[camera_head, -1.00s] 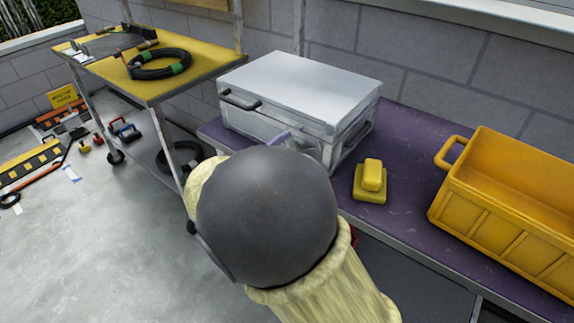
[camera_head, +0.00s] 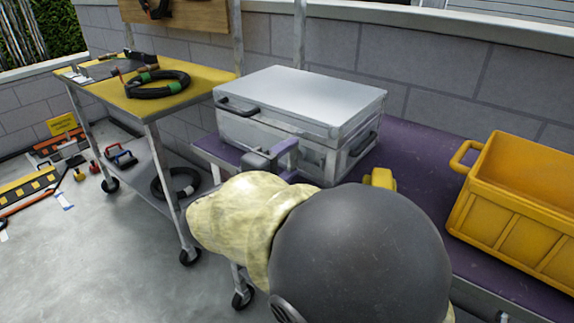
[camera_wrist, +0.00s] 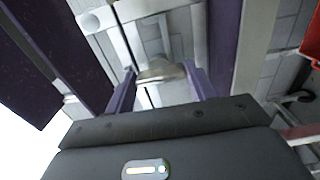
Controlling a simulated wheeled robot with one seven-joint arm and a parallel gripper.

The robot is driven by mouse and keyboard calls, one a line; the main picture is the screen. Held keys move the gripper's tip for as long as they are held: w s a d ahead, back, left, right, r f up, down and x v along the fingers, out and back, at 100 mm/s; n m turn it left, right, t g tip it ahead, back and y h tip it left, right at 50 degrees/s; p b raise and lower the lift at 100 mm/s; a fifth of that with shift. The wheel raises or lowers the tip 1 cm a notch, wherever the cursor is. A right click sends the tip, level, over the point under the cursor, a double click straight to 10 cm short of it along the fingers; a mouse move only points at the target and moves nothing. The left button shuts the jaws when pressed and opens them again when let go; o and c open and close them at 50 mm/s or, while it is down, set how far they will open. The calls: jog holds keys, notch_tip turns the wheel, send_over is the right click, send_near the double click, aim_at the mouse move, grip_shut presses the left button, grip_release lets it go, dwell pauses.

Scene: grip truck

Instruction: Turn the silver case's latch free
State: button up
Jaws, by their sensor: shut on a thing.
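The silver case (camera_head: 300,95) stands closed on the purple-topped bench, with a dark handle on its front and another on its right side. My gripper (camera_head: 282,155) is at the lower front of the case, towards its right corner. In the wrist view my gripper (camera_wrist: 161,78) has its two purple-grey fingers on either side of a dull metal piece, which looks like the latch (camera_wrist: 160,72), and is shut on it. The latch is hidden in the head view by my gripper and arm. I cannot tell how far it is turned.
A yellow crate (camera_head: 520,215) stands at the right of the purple bench (camera_head: 425,150). A small yellow block (camera_head: 380,178) lies between case and crate, partly behind my arm. A yellow-topped cart (camera_head: 110,90) with a coiled hose (camera_head: 158,84) stands to the left.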

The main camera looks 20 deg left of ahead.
jog(key=shift+f, duration=0.1)
jog(key=o, duration=1)
jog(key=p+v, duration=0.3)
jog(key=v, duration=1.4)
jog(key=shift+s+a, duration=0.15)
jog(key=shift+s, duration=0.1)
